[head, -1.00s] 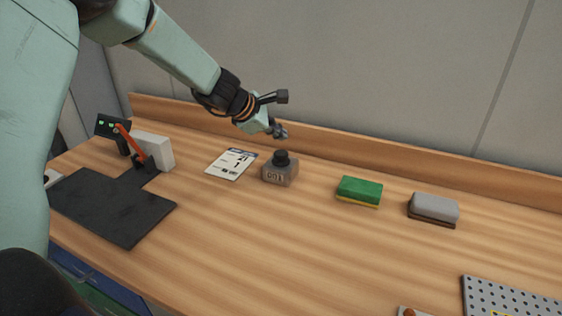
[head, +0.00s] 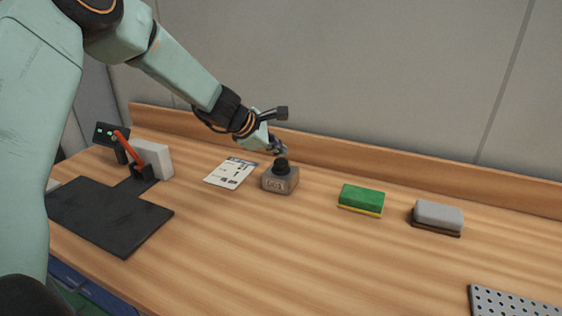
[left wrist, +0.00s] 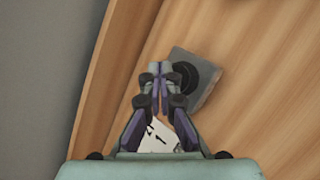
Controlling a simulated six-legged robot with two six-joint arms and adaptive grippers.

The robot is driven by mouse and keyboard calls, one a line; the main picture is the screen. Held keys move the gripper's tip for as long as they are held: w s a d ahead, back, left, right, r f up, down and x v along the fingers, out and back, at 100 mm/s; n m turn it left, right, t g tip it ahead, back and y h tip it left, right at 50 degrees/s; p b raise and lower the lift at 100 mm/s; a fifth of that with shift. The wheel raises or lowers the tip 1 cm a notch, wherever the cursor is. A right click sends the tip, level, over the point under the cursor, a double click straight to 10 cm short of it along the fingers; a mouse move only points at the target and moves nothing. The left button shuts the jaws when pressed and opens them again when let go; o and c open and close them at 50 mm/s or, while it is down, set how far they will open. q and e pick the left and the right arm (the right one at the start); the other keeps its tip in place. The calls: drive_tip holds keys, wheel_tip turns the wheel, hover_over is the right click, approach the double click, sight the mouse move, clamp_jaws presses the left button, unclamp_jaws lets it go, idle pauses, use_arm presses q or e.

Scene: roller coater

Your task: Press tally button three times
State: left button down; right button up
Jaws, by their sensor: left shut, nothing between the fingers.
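The tally counter (head: 280,182) is a small grey box with a black round button (head: 282,166) on top and a number display on its front; the digits are too blurred to read surely. My left gripper (head: 279,149) is shut and empty, with its fingertips just above the button. In the left wrist view the shut fingertips (left wrist: 162,72) overlap the left side of the counter (left wrist: 205,93), beside the black button (left wrist: 200,75). I cannot tell whether they touch it. My right gripper is out of view.
A printed card (head: 231,173) lies left of the counter. A green sponge (head: 361,199) and a grey eraser-like block (head: 437,216) lie to the right. A black board (head: 105,215) and a red-handled device (head: 135,155) are at left. A wooden ledge (head: 400,168) runs behind.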

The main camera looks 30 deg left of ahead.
sight(278, 162)
use_arm(q)
drive_tip(key=shift+f, duration=0.1)
idle(0.7)
drive_tip(key=shift+f+b, duration=0.3)
drive_tip(key=shift+b, duration=0.15)
drive_tip(key=shift+f+b, duration=0.65)
idle(0.8)
drive_tip(key=shift+r, duration=0.1)
drive_tip(key=shift+r+p, duration=1)
drive_tip(key=shift+p, duration=0.1)
drive_tip(key=shift+r+p, duration=0.5)
wheel_tip(278, 162, up, 4)
drive_tip(key=p, duration=0.4)
